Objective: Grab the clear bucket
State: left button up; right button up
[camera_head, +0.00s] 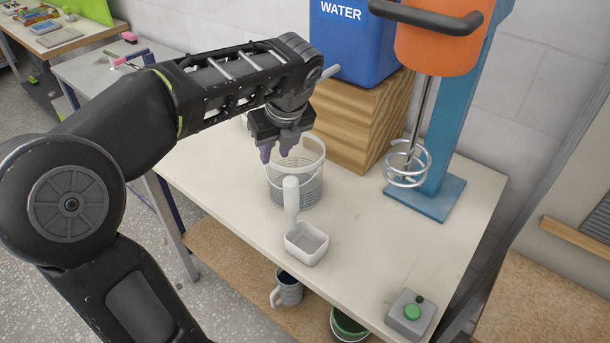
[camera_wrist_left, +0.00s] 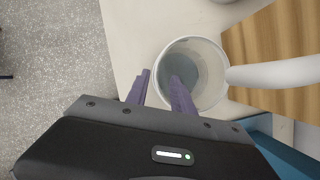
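The clear bucket (camera_head: 311,184), see-through with a pale rim and a thin handle, stands upright on the white table (camera_head: 390,240). My left gripper (camera_head: 278,151) is above the bucket's rim, pointing down, with its purple fingers apart and nothing held. In the left wrist view, one finger is outside the near-left wall of the bucket (camera_wrist_left: 207,89) and the other overlaps its opening. The gripper (camera_wrist_left: 160,90) appears to straddle the rim; I cannot tell if it touches. My right gripper is not in view.
A white scoop (camera_head: 307,244) lies in front of the bucket. Behind are a wooden block (camera_head: 365,125) under a blue water container (camera_head: 350,45) with a spout, and an orange mixer (camera_head: 440,40) with a whisk. A green button box (camera_head: 411,314) sits front right.

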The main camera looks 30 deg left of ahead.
pick_arm(q)
jog(key=shift+s+r, duration=0.1)
jog(key=shift+s, duration=0.05)
jog(key=shift+x, duration=1.3)
jog(key=shift+x, duration=2.65)
jog(key=shift+d, duration=0.1)
grip_shut()
